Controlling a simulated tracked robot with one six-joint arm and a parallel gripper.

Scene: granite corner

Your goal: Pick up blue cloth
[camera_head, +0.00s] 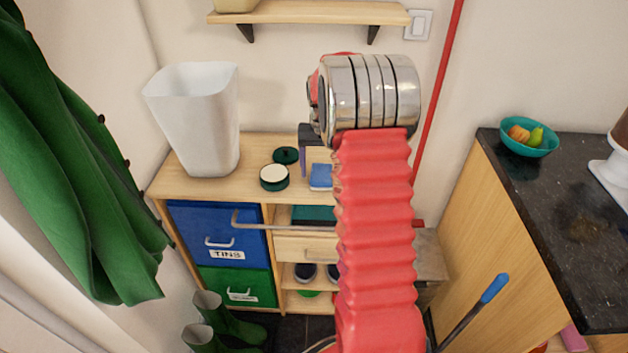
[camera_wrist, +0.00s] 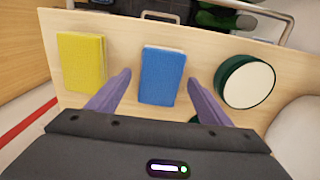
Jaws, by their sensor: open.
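The blue cloth (camera_wrist: 162,76) is a flat folded rectangle on the wooden cabinet top. In the wrist view it lies between and slightly beyond the two purple fingers of my gripper (camera_wrist: 158,92). The gripper is open and empty, with a gap on either side of the cloth. In the head view part of the blue cloth (camera_head: 320,177) shows left of my red arm sleeve. The arm hides its right part and most of the gripper.
A yellow cloth (camera_wrist: 82,62) lies left of the blue one in the wrist view. A round green tin with a cream top (camera_wrist: 246,82) stands close on the right. A white bin (camera_head: 196,120) stands on the cabinet (camera_head: 160,186). A shelf (camera_head: 310,13) hangs above.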

